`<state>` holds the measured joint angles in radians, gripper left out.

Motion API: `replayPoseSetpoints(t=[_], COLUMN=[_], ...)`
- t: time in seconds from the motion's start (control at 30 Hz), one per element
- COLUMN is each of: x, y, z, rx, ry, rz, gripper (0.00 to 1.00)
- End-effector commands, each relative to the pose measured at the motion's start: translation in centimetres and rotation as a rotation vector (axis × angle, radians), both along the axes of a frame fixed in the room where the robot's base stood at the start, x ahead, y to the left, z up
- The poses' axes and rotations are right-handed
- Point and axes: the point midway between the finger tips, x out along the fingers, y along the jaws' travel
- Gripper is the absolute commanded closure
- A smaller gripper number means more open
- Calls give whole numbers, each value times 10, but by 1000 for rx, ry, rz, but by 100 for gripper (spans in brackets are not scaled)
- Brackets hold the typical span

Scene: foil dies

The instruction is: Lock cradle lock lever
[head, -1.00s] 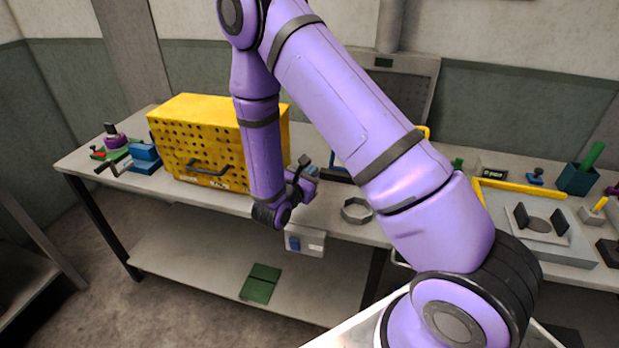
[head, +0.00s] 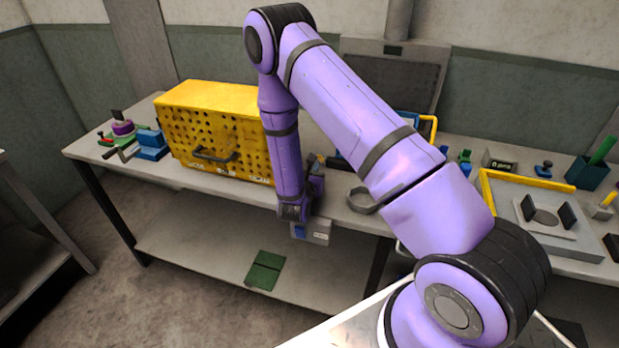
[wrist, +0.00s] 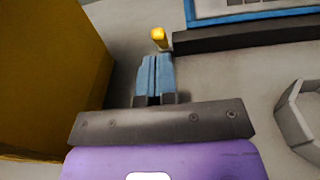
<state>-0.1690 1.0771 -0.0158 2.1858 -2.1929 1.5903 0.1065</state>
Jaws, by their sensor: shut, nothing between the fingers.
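A small lever with a rounded yellow end (wrist: 160,37) stands on the bench in the wrist view, beside the end of a black bar. It looks like the lock lever; its lower part is hidden. My gripper (wrist: 155,60) has its pale blue fingers together and empty, pointing at the lever. The fingertips appear just short of the yellow end; I cannot tell whether they touch. In the head view the yellow end (head: 317,158) shows just beyond my wrist, which hides the fingers. I cannot tell whether the lever is locked.
A yellow perforated box (head: 215,130) stands close on the left, its wall (wrist: 45,70) filling that side of the wrist view. A grey ring (head: 362,200) lies right of my wrist. A blue-framed panel (wrist: 250,12) lies behind the black bar (wrist: 240,37). A small box (head: 312,232) hangs at the bench front.

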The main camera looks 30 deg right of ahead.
Motion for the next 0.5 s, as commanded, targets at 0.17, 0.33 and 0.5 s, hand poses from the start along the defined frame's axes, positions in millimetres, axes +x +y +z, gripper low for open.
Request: replayPoseSetpoints(t=[0.17,0.33,0.5], x=[13,17,17], y=[-13,-17,-17], z=[-1,-1,-1], rx=[0,0,0], ry=[0,0,0], rz=[-1,0,0], gripper=[100,100,100])
